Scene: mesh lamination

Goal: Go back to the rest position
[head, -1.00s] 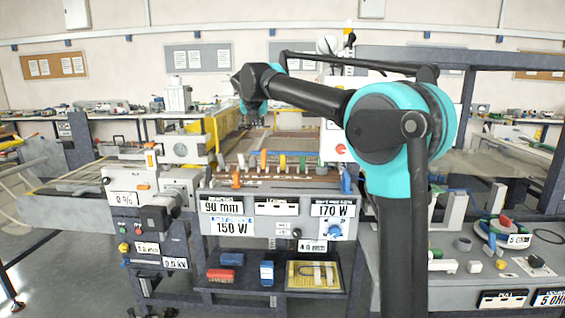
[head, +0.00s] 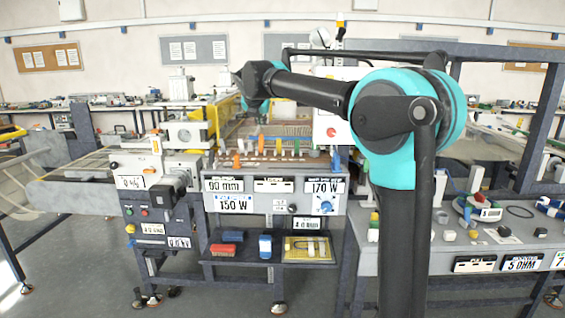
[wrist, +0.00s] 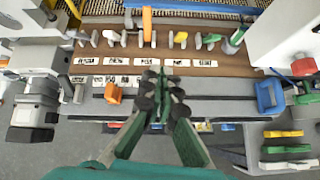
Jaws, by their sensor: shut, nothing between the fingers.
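My gripper (wrist: 160,95) shows in the wrist view at the lower middle. Its two dark fingers meet at the tips, with nothing between them. It hangs over the front of the lamination machine, near a brown strip with white labels (wrist: 118,61). In the head view my teal and black arm reaches left over the machine, and the fingers are hidden there.
The machine's front panel (head: 264,205) carries number plates. An orange lever (wrist: 113,94) and a blue clamp (wrist: 270,96) flank my gripper. A red button (wrist: 304,67) is at right. A grey bench (head: 450,265) with small parts stands right; open floor lies at left.

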